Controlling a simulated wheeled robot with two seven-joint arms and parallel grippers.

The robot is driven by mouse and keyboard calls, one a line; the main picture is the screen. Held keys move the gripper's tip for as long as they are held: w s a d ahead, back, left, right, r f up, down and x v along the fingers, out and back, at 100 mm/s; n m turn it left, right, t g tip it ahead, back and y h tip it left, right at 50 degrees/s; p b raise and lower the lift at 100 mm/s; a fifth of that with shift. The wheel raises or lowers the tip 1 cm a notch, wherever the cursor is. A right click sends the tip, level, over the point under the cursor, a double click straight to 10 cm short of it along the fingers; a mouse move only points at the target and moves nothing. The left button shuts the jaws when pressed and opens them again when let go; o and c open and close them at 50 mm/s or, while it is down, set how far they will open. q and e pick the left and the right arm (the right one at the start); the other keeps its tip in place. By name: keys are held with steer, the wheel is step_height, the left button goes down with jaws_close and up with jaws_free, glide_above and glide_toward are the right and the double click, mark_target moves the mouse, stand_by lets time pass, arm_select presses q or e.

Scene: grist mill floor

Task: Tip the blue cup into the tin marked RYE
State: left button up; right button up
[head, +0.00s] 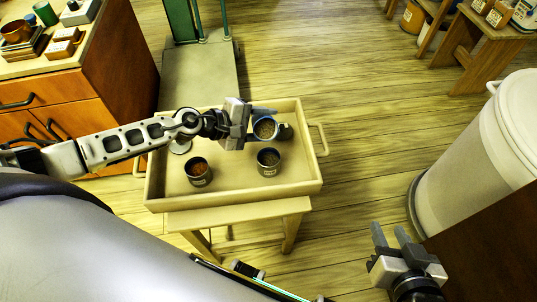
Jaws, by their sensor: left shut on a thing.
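The blue cup (265,129) has brown grain-like contents and is over the right back part of the wooden tray (231,198). My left gripper (258,113) is shut on the cup near its rim. The cup looks upright or only slightly tilted. A dark tin (286,132) shows partly behind the cup's right side. Two more dark tins with brown contents stand in the tray, one at front left (198,172) and one right of the middle (269,162). Their labels are too small to read, so I cannot tell which is RYE. My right gripper (391,236) is open and empty.
The tray rests on a small wooden stool (240,215). A round white metal disc (180,147) lies near the tray's left back. A large pale bin (480,145) stands at right. A wooden cabinet (75,95) with cups and boxes stands at left.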

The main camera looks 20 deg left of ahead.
arm_select(q)
steer(key=shift+f, duration=0.2)
stand_by(1.1)
steer(key=shift+r+m, duration=0.1)
steer(key=shift+m, duration=0.3)
steer(key=shift+t, duration=0.4)
steer(key=shift+s+r+m+y, duration=0.1)
steer(key=shift+r+m+y, duration=0.2)
steer(key=shift+m, duration=0.1)
stand_by(1.1)
steer(key=shift+s+d+r+m+t, duration=0.25)
steer(key=shift+s+d+m+t, duration=0.1)
steer(key=shift+s+m+t, duration=0.2)
stand_by(1.6)
steer(key=shift+r+m+t, duration=0.15)
steer(key=shift+m+t, duration=0.1)
steer(key=shift+t, duration=0.1)
stand_by(0.8)
